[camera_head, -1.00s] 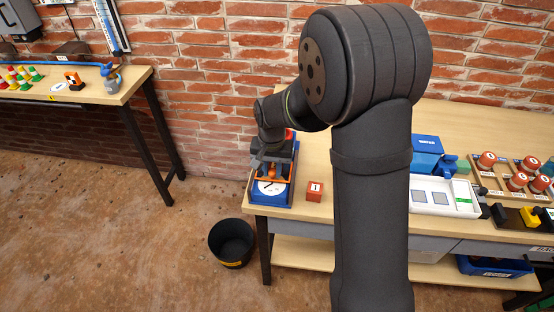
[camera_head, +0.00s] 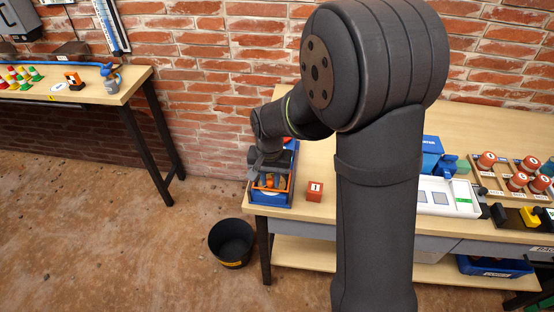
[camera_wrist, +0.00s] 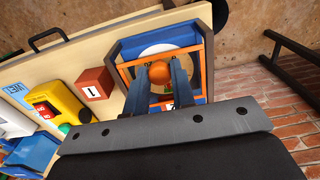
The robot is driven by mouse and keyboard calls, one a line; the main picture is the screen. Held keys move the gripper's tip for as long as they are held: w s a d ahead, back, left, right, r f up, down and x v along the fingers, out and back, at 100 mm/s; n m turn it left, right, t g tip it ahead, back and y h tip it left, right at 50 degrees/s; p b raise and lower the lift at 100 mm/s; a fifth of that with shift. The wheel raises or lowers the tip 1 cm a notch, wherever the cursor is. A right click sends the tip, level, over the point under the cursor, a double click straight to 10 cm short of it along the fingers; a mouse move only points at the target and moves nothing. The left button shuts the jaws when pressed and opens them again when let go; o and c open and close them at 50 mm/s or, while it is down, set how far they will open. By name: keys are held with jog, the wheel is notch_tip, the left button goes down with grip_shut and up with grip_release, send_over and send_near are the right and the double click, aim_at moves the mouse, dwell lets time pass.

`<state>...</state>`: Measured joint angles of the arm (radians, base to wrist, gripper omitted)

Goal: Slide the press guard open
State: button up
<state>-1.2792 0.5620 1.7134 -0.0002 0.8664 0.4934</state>
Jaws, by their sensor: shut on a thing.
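The press is a blue tray-like unit (camera_head: 272,201) at the left end of the workbench; it also shows in the wrist view (camera_wrist: 127,47). Its guard is an orange frame (camera_head: 256,186) with a round orange knob (camera_wrist: 159,72) between my fingers. In the wrist view a white disc (camera_wrist: 160,49) lies under the frame, partly covered. My gripper (camera_wrist: 160,76) is shut on the knob, one dark finger on each side. In the head view my gripper (camera_head: 267,172) is small and partly hidden by my wrist.
A red block marked 1 (camera_head: 315,191) stands just right of the press. A black bin (camera_head: 231,242) is on the floor below the bench's left end. A white tray (camera_head: 465,199) and a rack of red-topped pieces (camera_head: 510,172) stand farther right. A brick wall runs behind.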

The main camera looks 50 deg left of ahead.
jog(key=shift+s+d+r, duration=0.1)
jog(key=shift+s+d, duration=0.05)
jog(key=shift+s, duration=0.1)
jog(key=o, duration=0.9)
jog(key=shift+c, duration=0.2)
jog(key=shift+d, duration=0.1)
jog(key=shift+r, duration=3.45)
